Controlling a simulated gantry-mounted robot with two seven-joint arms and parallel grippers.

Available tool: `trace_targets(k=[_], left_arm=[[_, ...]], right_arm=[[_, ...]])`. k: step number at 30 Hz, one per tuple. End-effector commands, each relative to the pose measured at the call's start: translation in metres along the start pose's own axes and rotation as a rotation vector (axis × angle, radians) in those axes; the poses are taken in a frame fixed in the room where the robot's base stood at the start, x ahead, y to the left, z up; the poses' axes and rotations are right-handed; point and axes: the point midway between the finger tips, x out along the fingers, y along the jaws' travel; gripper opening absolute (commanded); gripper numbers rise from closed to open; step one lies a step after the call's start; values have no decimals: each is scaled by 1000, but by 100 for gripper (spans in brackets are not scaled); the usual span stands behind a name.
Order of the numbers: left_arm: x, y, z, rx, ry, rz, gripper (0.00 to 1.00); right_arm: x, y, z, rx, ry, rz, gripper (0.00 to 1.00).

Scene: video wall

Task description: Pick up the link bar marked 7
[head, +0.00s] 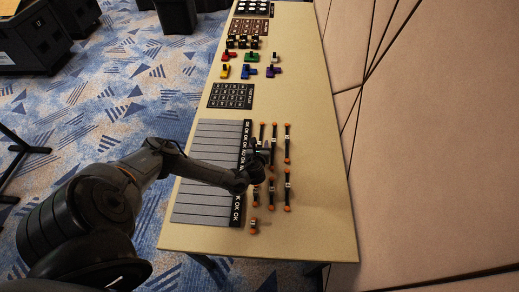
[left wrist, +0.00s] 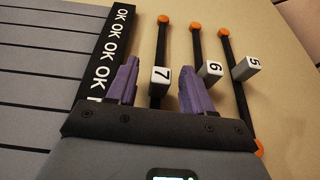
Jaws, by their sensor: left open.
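The link bar marked 7 is a dark rod with an orange end and a white block (left wrist: 160,76) with a black 7. In the left wrist view it runs between the two purple fingers of my left gripper (left wrist: 160,84), which is open around it. A gap shows on each side of the block; the height of the fingertips over the table is hard to judge. In the head view my left gripper (head: 262,153) is over the leftmost bar of the upper row, hiding its lower part. My right gripper is not in view.
Bars marked 6 (left wrist: 210,68) and 5 (left wrist: 246,66) lie close to the right. On the left is a grey slatted board (head: 208,150) with a black OK strip (left wrist: 112,45). More bars (head: 287,190) lie nearer. Coloured parts (head: 250,57) and a black grid panel (head: 231,96) are farther along the table.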

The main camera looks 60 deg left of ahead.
Motion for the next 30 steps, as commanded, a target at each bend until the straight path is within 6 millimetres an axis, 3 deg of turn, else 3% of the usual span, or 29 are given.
trace_targets(k=[10,20,30], left_arm=[[6,0,0,-1,2,-1,51],[6,0,0,0,2,-1,0],[6,0,0,-1,1,-1,0]], right_arm=[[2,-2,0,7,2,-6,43],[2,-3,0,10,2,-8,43],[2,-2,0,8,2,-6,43]])
